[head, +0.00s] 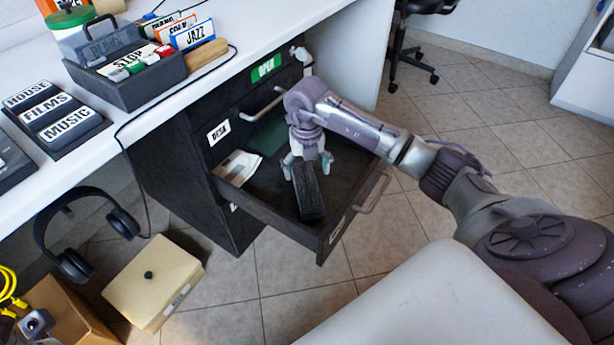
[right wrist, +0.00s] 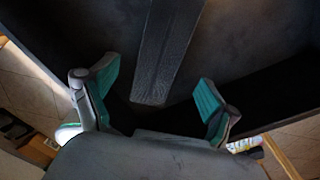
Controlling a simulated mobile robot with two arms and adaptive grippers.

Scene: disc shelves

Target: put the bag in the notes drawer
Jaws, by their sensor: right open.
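A black, oblong, textured bag (head: 311,198) lies in the pulled-out dark drawer (head: 347,192). It also shows in the right wrist view as a dark strip (right wrist: 168,50) at the top middle, with its near end between and just beyond the fingertips. My right gripper (head: 306,166) points down into the drawer at the bag's far end in the head view. Its teal-padded fingers (right wrist: 155,90) are spread apart, with a gap between each pad and the bag. White papers (head: 240,166) lie at the drawer's left side. My left gripper is not in view.
Above the drawer is a closed drawer with a handle (head: 265,103) and green label. The white desk (head: 150,112) carries a dark tray (head: 150,86) of labelled items. Headphones (head: 75,262) hang below, near a beige box (head: 153,280).

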